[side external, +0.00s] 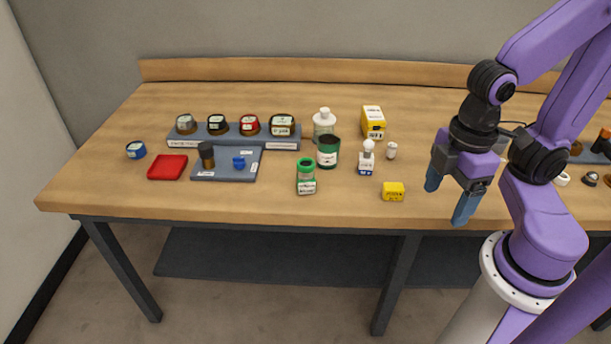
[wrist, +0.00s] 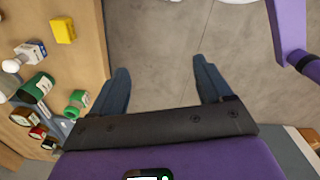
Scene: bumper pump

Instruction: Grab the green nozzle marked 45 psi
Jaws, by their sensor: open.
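A bright green ring-topped piece (side external: 306,165) with a white label on its lower part stands upright near the front middle of the table. It is the closest match to the green nozzle, but its label is too small to read. It also shows at the left of the wrist view (wrist: 77,103). A darker green open jar (side external: 328,160) stands just behind it. My gripper (side external: 449,194) is open and empty, well to the right of the green piece, near the table's front edge. In the wrist view the fingers (wrist: 161,68) are apart over bare floor.
A small yellow block (side external: 393,191) and a white round-topped bottle (side external: 366,158) stand between my gripper and the green piece. A yellow box (side external: 373,121) is behind. A grey rack (side external: 205,139) of jars, a grey tray (side external: 210,174) and a red pad (side external: 167,167) lie left.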

